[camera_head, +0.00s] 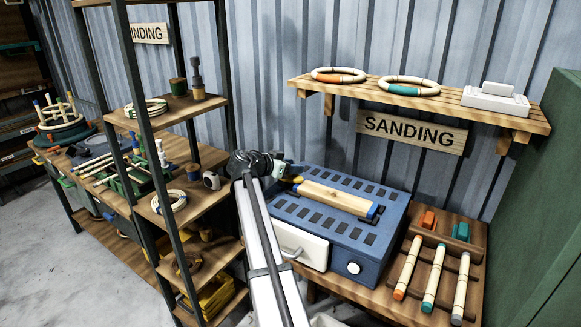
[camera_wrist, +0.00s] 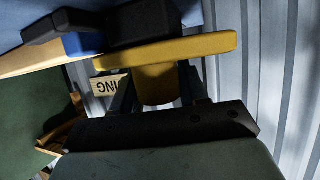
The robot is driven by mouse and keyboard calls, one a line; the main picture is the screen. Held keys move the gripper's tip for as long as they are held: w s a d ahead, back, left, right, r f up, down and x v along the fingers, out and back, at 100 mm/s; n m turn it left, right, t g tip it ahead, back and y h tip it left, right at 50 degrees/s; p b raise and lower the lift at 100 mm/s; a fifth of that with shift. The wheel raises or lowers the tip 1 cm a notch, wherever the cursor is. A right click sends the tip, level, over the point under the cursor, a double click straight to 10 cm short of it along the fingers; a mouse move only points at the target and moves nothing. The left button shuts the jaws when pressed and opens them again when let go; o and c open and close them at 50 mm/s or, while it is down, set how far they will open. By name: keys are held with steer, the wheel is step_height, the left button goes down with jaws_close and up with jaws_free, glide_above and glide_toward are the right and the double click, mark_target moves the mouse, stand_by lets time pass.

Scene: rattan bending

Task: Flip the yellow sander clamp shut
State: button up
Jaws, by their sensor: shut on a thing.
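The yellow sander clamp (camera_head: 298,180) shows only as a small piece at the left end of a pale wooden piece (camera_head: 337,197) on the blue sander (camera_head: 330,218). In the wrist view the clamp (camera_wrist: 190,46) is a broad yellow bar with a rounded yellow part between my fingers. My gripper (camera_head: 287,172) is at the left back of the sander top. In the wrist view my gripper (camera_wrist: 158,88) is shut on that yellow part, a dark finger on each side. My arm and gripper hide part of the clamp in the head view.
A shelf with rings (camera_head: 408,86) hangs above the sander, over a SANDING sign (camera_head: 411,130). A rack of rattan rods (camera_head: 435,275) lies to the right, beside a green cabinet (camera_head: 545,200). An open shelving unit (camera_head: 180,110) stands close on the left.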

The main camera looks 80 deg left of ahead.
steer(key=shift+d+f+m+h, duration=0.1)
steer(key=shift+m+h, duration=0.2)
steer(key=shift+h, duration=0.1)
steer(key=o, duration=1)
steer(key=shift+c, duration=0.2)
steer(key=v, duration=1.4)
steer(key=shift+f, duration=0.2)
